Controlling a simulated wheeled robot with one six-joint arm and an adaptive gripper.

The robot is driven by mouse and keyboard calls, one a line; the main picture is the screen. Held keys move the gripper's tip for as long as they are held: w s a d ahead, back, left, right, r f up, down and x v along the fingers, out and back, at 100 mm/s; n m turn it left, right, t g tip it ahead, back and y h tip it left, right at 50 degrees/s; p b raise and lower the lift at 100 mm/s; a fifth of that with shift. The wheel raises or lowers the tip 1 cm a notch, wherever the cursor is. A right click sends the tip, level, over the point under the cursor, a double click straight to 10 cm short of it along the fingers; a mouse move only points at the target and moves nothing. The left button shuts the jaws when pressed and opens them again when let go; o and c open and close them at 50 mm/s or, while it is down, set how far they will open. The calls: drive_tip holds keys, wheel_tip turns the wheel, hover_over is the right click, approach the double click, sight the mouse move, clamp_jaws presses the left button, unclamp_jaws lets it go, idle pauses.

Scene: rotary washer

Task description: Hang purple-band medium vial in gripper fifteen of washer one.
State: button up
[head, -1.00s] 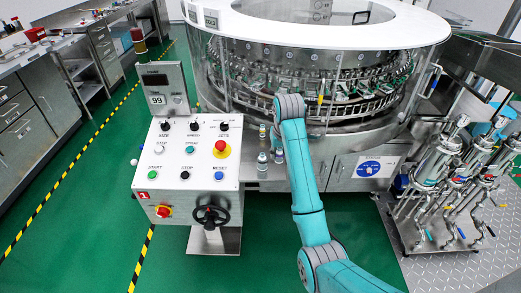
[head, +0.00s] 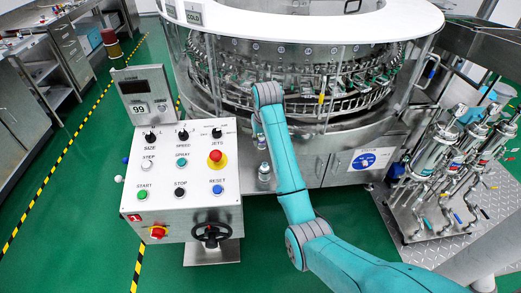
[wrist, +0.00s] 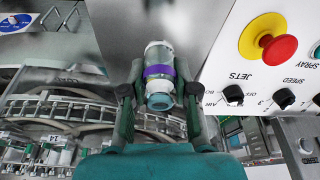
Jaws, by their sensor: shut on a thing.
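The purple-band vial (wrist: 159,73) is a clear vial with a white-blue cap, seen in the wrist view. My gripper (wrist: 158,93) is shut on it, with one dark fingertip on each side. Washer one (head: 300,100) is a round steel machine with a ring of vial grippers behind a clear guard. In the wrist view its ring (wrist: 60,110) lies to the left, apart from the vial.
The control panel (head: 180,195), marked 1, stands left of my arm; its red stop button (wrist: 268,38) is close in the wrist view. A rack of cylinders (head: 465,165) stands right. Green floor is free at left.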

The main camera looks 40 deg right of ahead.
sight(261, 157)
drive_tip(key=shift+f, duration=2.6)
drive_tip(key=o, duration=0.8)
drive_tip(key=shift+f, duration=0.15)
